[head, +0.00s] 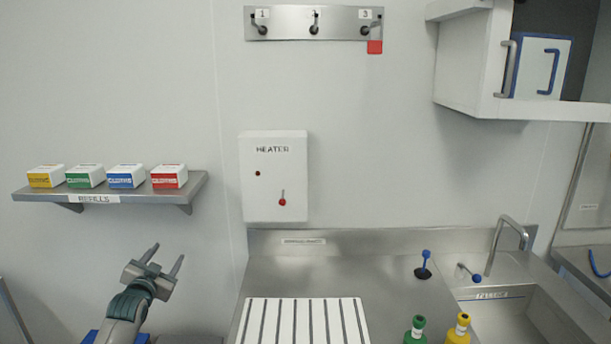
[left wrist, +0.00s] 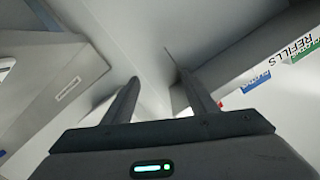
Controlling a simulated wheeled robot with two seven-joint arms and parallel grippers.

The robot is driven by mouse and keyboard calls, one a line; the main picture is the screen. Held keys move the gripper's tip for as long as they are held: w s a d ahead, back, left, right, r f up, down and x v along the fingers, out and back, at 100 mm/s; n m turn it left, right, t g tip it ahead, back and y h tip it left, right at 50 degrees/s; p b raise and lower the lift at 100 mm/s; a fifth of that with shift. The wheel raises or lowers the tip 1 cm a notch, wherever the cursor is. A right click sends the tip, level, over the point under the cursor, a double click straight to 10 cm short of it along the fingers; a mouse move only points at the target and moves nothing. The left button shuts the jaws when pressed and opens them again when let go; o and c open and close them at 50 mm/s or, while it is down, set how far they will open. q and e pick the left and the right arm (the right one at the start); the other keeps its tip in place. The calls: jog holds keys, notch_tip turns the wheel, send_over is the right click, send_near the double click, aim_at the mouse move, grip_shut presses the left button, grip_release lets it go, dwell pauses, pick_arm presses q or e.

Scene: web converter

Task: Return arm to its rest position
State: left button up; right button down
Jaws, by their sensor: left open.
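My left gripper (head: 164,262) is raised at the lower left in the head view, below the refills shelf and left of the metal counter. Its two fingers are spread apart with nothing between them. The left wrist view also shows the open, empty fingers (left wrist: 153,85), with a pale wall beyond them. My right gripper is not in view.
The refills shelf (head: 110,195) holds several coloured boxes just above my left gripper. Its label also shows in the left wrist view (left wrist: 300,45). The metal counter (head: 385,270) carries a white slatted rack (head: 303,322), a green bottle (head: 415,330) and a yellow bottle (head: 459,330).

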pick_arm(q)
notch_tip(320, 180, up, 5)
jog(key=n+t, duration=0.2)
jog(key=s+d+f+g+b, duration=0.15)
jog(key=s+f, duration=0.35)
jog(key=f, duration=1)
jog(key=s+d+f+g+b, duration=0.1)
jog(key=s+f+g, duration=0.3)
jog(key=f, duration=1.1)
jog(key=s+d+f+g+b, duration=0.15)
jog(key=s+f, duration=0.45)
jog(key=f, duration=0.9)
jog(key=s+d+f+g+b, duration=0.1)
jog(key=s+d+f+g, duration=0.1)
jog(key=s+f, duration=1)
jog(key=s+d+f+g+b, duration=0.2)
jog(key=s+d+f, duration=0.1)
jog(key=s+f, duration=0.85)
jog(key=s+d+f+g+b, duration=0.1)
jog(key=s+f, duration=0.4)
jog(key=s, duration=0.8)
jog(key=s+d+f+g+b, duration=0.1)
jog(key=s+d+f+g, duration=0.2)
jog(key=s, duration=1)
jog(key=s+d+f+g+h+b, duration=0.1)
jog(key=s+d+f+g, duration=0.1)
jog(key=s+f, duration=0.7)
jog(key=s, duration=0.5)
jog(key=shift+d+n, duration=0.15)
jog(key=shift+n, duration=0.15)
